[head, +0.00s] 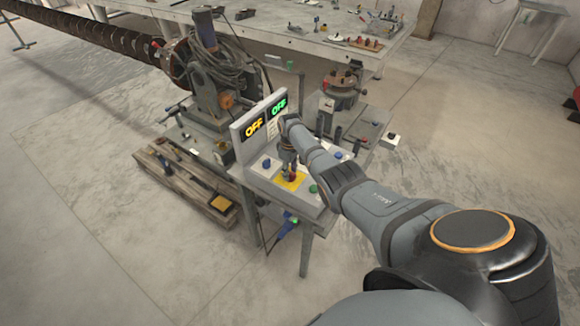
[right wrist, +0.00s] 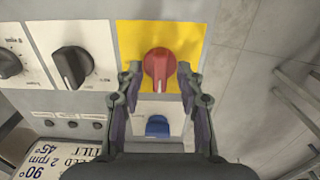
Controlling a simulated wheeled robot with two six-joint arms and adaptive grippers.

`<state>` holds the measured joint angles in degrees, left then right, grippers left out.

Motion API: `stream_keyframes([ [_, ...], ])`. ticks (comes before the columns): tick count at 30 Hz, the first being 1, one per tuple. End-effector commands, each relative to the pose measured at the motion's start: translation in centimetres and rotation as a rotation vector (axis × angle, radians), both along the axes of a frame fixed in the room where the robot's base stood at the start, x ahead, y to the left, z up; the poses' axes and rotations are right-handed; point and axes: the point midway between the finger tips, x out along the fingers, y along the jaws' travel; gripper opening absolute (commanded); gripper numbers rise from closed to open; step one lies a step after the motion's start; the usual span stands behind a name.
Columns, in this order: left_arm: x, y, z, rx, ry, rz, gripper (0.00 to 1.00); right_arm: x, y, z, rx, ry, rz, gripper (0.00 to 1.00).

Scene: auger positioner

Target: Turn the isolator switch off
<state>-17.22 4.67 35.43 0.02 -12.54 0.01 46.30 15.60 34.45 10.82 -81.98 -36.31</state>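The isolator switch is a red rotary knob (right wrist: 158,70) on a yellow plate (right wrist: 128,36) in the right wrist view. Its handle points roughly up and down in that view. In the head view the yellow plate (head: 291,182) lies on the grey control console, and my gripper partly hides the knob. My right gripper (right wrist: 158,72) is open, with one fingertip on each side of the red knob. A small gap shows between the fingers and the knob. In the head view my right gripper (head: 289,172) points down over the plate. My left gripper is not in view.
A blue switch (right wrist: 157,126) sits beside the yellow plate, between the fingers. Black knobs (right wrist: 72,66) are to the left.

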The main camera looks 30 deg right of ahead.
Motion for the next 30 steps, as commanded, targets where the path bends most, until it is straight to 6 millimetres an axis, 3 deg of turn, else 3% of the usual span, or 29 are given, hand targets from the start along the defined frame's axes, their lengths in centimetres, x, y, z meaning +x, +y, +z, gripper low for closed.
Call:
stream_keyframes([
  [5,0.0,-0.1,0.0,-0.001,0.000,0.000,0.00,0.1,-0.1,2.6,-0.002,-0.005,0.000,0.38],
  [9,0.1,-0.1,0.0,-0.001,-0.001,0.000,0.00,0.1,-0.1,6.4,-0.002,-0.005,0.001,0.38],
  [15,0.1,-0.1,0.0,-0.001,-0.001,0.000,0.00,0.1,0.0,10.3,-0.001,-0.003,0.000,0.38],
  [21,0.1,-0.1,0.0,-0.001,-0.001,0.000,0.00,0.0,0.0,11.7,0.000,-0.001,0.001,0.38],
  [30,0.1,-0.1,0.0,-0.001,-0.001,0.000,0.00,0.0,0.0,11.8,-0.001,-0.001,0.001,0.38],
])
